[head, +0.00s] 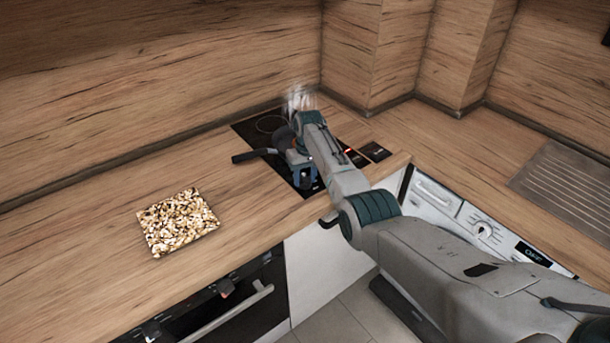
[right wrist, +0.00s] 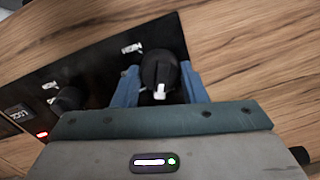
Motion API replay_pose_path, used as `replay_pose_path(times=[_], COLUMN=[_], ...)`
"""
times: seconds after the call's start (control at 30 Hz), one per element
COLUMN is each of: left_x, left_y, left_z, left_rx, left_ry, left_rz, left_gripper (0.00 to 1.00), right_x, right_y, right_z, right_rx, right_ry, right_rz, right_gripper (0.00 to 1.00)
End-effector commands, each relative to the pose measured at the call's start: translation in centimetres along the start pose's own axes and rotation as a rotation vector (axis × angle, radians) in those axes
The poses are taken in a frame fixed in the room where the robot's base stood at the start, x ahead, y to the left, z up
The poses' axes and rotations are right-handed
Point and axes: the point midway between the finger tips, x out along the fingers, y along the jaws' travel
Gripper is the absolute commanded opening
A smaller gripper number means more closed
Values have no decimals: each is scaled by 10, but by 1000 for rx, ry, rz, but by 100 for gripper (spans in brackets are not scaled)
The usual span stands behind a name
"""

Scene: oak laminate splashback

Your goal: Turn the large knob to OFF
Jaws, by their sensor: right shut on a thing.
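The large knob (right wrist: 158,72) is black and round with a white pointer mark, which faces the palm of my right gripper. The blue fingers of my right gripper (right wrist: 160,84) stand on both sides of the knob and are shut on it. A HIGH label is printed beside the knob, to its upper left in the right wrist view; no OFF label is readable. In the head view, my right gripper (head: 304,176) is at the front edge of the black hob (head: 248,131), and it hides the knob. My left gripper is not in view.
A dark pan (head: 284,138) stands on the hob with white steam above it; its handle (head: 246,156) sticks out to the left. A smaller black knob (right wrist: 68,100) and a LOCK button (right wrist: 18,114) sit nearby. A speckled board (head: 178,222) lies on the counter.

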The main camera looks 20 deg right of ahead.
Motion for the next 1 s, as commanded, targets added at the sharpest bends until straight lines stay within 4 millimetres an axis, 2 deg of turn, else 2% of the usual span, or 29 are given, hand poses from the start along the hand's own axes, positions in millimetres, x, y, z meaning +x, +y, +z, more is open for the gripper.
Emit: replay_pose_path(times=[0.2,0.5,1.0], left_x=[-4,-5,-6], left_y=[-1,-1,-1], left_z=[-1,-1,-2], left_rx=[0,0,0], left_ry=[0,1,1], left_rz=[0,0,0], left_gripper=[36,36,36], right_x=[-2,-2,-2], right_y=[0,0,0], right_z=[-1,-2,-2], right_rx=[-185,-369,-457], right_ry=[-8,-18,-21], right_rz=[0,0,1], right_gripper=[16,16,16])
